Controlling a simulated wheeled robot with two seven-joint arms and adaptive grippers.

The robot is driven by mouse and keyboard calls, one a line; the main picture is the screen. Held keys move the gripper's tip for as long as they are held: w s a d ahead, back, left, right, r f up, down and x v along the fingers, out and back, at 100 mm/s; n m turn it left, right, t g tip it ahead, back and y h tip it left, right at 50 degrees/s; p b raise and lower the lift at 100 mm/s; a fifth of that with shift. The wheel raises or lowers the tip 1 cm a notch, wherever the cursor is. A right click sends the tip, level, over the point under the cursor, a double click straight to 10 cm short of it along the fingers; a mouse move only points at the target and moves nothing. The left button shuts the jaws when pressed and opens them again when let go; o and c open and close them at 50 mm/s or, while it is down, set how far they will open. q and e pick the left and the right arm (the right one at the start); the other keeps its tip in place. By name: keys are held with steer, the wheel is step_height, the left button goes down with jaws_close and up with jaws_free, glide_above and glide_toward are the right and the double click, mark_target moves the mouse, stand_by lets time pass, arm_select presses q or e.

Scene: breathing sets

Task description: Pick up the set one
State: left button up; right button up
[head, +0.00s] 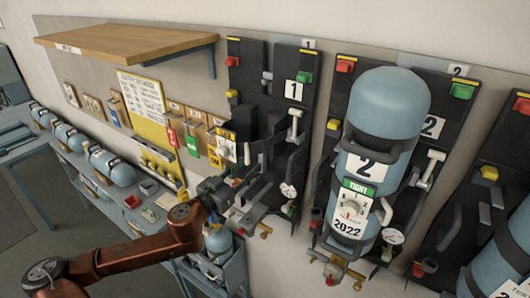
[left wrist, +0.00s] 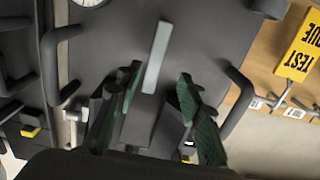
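In the head view, the station marked 1 (head: 293,90) on the wall is a black backplate (head: 262,101) with grey handles, a gauge (head: 288,190) and a red and a green block at its top. No blue cylinder shows on it. My left gripper (head: 255,178) is at its lower left part. In the left wrist view, the green-padded fingers of my left gripper (left wrist: 158,82) stand apart in front of a dark plate (left wrist: 105,48). A light grey bar (left wrist: 158,50) shows between and beyond the fingertips; contact cannot be told. My right gripper is not in view.
A blue cylinder marked 2 (head: 388,105) hangs just right of station 1. Another cylinder (head: 505,250) is at the far right. A wooden shelf (head: 125,42) is above left. Several blue cylinders lie on the low bench, and one (head: 218,240) stands below my left gripper.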

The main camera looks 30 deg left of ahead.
mark_target(260, 159)
arm_select(q)
steer(key=shift+w+d, duration=0.15)
steer(key=shift+w, duration=0.5)
steer(key=w, duration=0.1)
steer(key=w+p, duration=0.1)
steer(key=w, duration=0.1)
steer(key=shift+d+f, duration=0.15)
steer(key=shift+d, duration=0.2)
steer(key=shift+w+f+p, duration=0.15)
steer(key=shift+w+p, duration=0.3)
steer(key=shift+w, duration=0.2)
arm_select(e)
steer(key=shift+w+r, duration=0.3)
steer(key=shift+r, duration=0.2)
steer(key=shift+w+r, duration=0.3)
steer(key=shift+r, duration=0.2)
arm_select(q)
steer(key=shift+c, duration=0.2)
jaws_close()
steer(key=shift+r, duration=0.3)
